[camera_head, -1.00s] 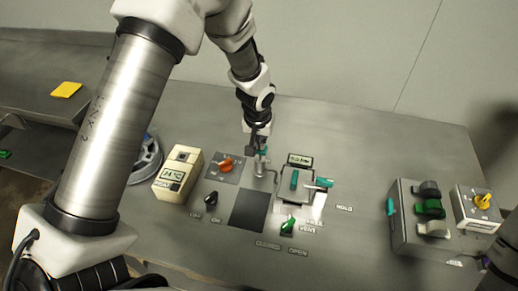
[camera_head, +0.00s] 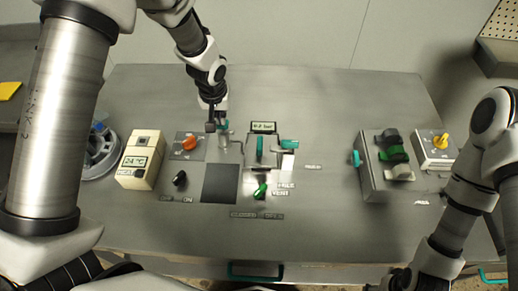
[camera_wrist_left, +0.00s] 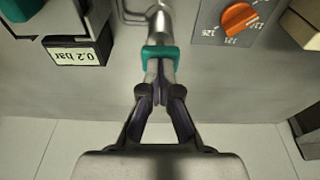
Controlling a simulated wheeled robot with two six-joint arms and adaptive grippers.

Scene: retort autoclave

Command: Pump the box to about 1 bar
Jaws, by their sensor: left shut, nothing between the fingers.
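The box (camera_head: 254,158) is a small grey unit with a teal lever on top and a display (camera_head: 263,127) behind it. The display reads 0.2 bar in the left wrist view (camera_wrist_left: 80,53). Left of the box, a metal pump cylinder with a pipe has a teal piece (camera_wrist_left: 160,53) at its end. My left gripper (camera_wrist_left: 160,80) is shut and empty, its fingertips right at the teal piece; whether they touch is unclear. In the head view my left gripper (camera_head: 222,124) hides part of the pump. My right gripper (camera_head: 398,279) is dark and partly cut off at the bottom edge.
An orange dial (camera_head: 189,143), a 24 °C unit (camera_head: 140,160) and a black knob (camera_head: 180,178) lie left. A green vent lever (camera_head: 260,190) is in front of the box.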

